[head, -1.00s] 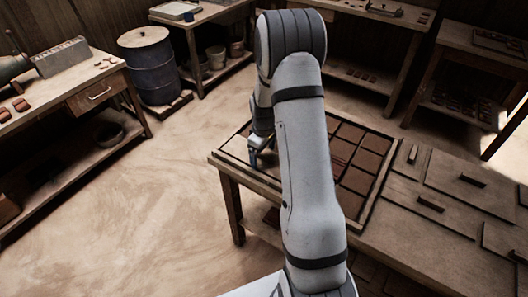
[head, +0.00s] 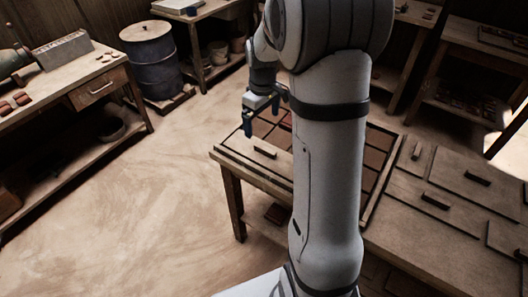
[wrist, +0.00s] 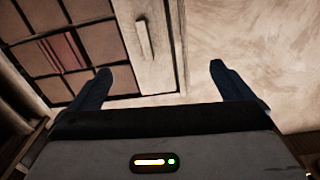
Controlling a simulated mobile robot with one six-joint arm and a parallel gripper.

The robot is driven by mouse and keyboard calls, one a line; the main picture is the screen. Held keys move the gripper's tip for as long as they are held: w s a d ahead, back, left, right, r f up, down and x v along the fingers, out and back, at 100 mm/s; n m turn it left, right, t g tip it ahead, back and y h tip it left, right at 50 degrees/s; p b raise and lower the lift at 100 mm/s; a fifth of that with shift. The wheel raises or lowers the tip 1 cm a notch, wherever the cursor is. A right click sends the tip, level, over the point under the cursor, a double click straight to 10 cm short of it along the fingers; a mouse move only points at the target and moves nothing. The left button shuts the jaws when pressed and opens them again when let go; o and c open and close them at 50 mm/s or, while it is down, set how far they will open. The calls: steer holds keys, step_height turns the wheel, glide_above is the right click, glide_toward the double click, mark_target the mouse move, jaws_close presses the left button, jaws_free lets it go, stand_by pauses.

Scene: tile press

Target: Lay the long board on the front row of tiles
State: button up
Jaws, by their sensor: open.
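A pale long board (head: 240,147) with a raised bar handle (head: 265,152) lies flat at the left end of the tile tray, along its edge. In the wrist view the board (wrist: 158,72) lies beside the rows of dark tiles (wrist: 40,60); whatever is under it is hidden. Some tiles (head: 375,158) show behind my arm, and one patch (wrist: 65,50) is redder than the others. My gripper (head: 262,117) is open and empty, raised above the board and apart from its handle. My arm hides the middle of the tray in the head view.
More boards with bar handles (head: 435,201) lie on the table to the right of the tray. A workbench (head: 70,95) stands at the left and a blue drum (head: 152,65) behind. The floor (head: 140,200) left of the table is clear.

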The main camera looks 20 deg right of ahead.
steer(key=s+a+r+m+t, duration=0.1)
steer(key=s+a+r+m, duration=0.1)
steer(key=s, duration=0.5)
steer(key=s+a+r+m, duration=0.1)
steer(key=s+a+r, duration=0.2)
steer(key=s, duration=0.5)
steer(key=s+a+r+m+t, duration=0.1)
steer(key=s+a+r+m, duration=0.1)
steer(key=s, duration=0.5)
steer(key=shift+s+a+r+m+t, duration=0.35)
steer(key=shift+a+r, duration=0.25)
steer(key=shift+a, duration=0.35)
